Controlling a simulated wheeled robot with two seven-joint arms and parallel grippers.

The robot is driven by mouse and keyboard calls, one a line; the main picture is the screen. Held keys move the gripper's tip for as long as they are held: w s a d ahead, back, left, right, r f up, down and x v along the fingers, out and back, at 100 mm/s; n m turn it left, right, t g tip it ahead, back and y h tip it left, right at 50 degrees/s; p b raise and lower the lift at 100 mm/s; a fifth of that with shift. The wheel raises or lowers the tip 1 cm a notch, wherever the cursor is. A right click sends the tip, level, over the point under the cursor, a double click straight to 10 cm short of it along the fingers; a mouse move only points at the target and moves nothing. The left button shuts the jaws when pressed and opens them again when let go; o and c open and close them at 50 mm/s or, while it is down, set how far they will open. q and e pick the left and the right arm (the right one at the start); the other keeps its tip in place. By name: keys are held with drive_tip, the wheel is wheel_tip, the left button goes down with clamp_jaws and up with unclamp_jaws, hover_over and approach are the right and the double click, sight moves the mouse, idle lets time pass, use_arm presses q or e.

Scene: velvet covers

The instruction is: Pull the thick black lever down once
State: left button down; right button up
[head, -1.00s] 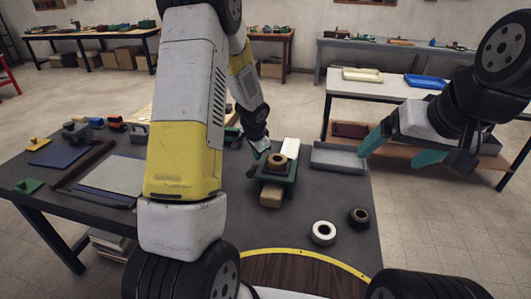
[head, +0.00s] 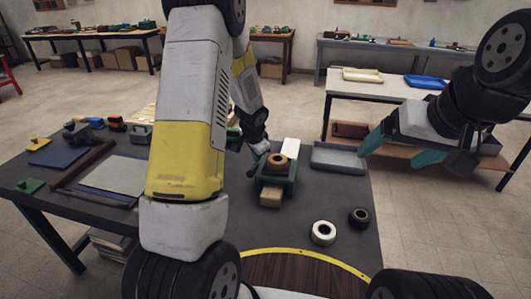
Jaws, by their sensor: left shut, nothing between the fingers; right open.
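A green device (head: 278,183) stands on the dark workbench, with a brown ring or roll (head: 277,162) on top and a wooden block (head: 271,196) at its front. A small dark part (head: 252,172) shows at its left side; it may be the end of the thick black lever, but I cannot tell. My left gripper (head: 259,154) is shut and empty, just behind and left of the device. Whether it touches anything is unclear. My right gripper (head: 403,150) is open and empty, in the air to the right of the bench.
A white roll (head: 323,233) and a dark roll (head: 358,217) lie at the bench's front right. A grey tray (head: 338,159) is at the back right. Flat plates (head: 110,178) and small tools lie on the left. My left arm hides the middle of the bench.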

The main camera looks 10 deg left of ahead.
use_arm(q)
drive_tip(key=shift+s+d+f, duration=0.1)
drive_tip(key=shift+s+f, duration=0.3)
drive_tip(key=shift+f, duration=0.2)
drive_tip(key=shift+s+d+f, duration=0.1)
drive_tip(key=shift+s+f, duration=0.3)
drive_tip(key=shift+f, duration=0.15)
idle(0.4)
drive_tip(key=shift+w+f, duration=0.2)
drive_tip(key=shift+w+r+g, duration=0.2)
drive_tip(key=shift+r+g, duration=0.1)
drive_tip(key=shift+r, duration=0.1)
drive_tip(key=shift+d+r, duration=0.1)
drive_tip(key=shift+r, duration=0.6)
drive_tip(key=shift+r, duration=0.15)
drive_tip(key=shift+w+r, duration=0.35)
drive_tip(key=shift+r, duration=0.45)
drive_tip(key=shift+w+r, duration=0.35)
drive_tip(key=shift+r, duration=0.45)
drive_tip(key=shift+w+r, duration=0.35)
drive_tip(key=shift+r, duration=0.45)
